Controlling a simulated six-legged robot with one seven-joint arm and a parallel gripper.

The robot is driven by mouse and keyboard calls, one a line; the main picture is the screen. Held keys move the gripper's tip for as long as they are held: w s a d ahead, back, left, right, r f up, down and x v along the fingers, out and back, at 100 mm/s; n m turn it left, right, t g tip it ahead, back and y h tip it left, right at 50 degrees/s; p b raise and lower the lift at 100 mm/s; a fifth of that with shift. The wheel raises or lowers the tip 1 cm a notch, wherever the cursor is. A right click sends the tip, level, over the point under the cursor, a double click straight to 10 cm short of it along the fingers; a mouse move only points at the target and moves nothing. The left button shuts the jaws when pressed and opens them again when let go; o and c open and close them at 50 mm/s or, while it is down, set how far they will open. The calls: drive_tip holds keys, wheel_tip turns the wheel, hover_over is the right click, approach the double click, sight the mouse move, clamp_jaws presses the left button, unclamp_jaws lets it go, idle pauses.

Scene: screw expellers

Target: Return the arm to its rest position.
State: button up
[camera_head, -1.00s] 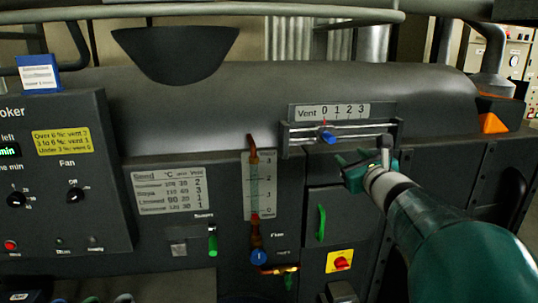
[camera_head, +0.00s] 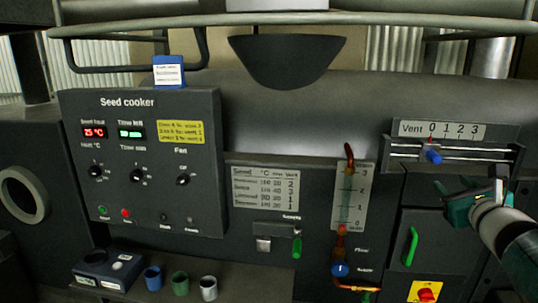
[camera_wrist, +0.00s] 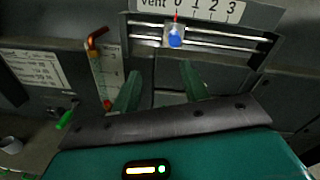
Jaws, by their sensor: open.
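My gripper (camera_head: 474,200) is at the right of the head view, below the vent slider, with my arm reaching in from the lower right. In the wrist view the two green fingers (camera_wrist: 160,92) stand apart with nothing between them. The vent slider's blue knob (camera_head: 432,156) sits near the 0 mark on its rail, and it also shows above the fingers in the wrist view (camera_wrist: 175,38). The gripper is apart from the knob.
The seed cooker panel (camera_head: 145,205) with knobs and displays is at left. A sight tube (camera_head: 347,198), a green handle (camera_head: 411,246) and a red knob on yellow (camera_head: 426,295) are near the arm. Several small cups (camera_head: 180,285) stand on the lower shelf.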

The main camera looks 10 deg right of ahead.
drive_tip(key=s+a+f+n+g+y, duration=0.25)
drive_tip(key=a+f+n+y, duration=0.2)
drive_tip(key=a+n, duration=0.7)
drive_tip(key=s+a+f+n+g+y, duration=0.1)
drive_tip(key=a+f+n+g+y, duration=0.55)
drive_tip(key=a, duration=0.85)
drive_tip(key=s+a+f+n+g+h, duration=0.1)
drive_tip(key=s+a+f+n+h, duration=0.1)
drive_tip(key=s+n, duration=0.4)
drive_tip(key=s+a+f+n+g+h, duration=0.1)
drive_tip(key=s+f+n+h, duration=0.3)
drive_tip(key=n, duration=0.7)
drive_tip(key=shift+s+a+f+g+h, duration=0.35)
drive_tip(key=shift+s+a, duration=0.3)
drive_tip(key=shift+s, duration=0.45)
drive_tip(key=shift+d, duration=0.1)
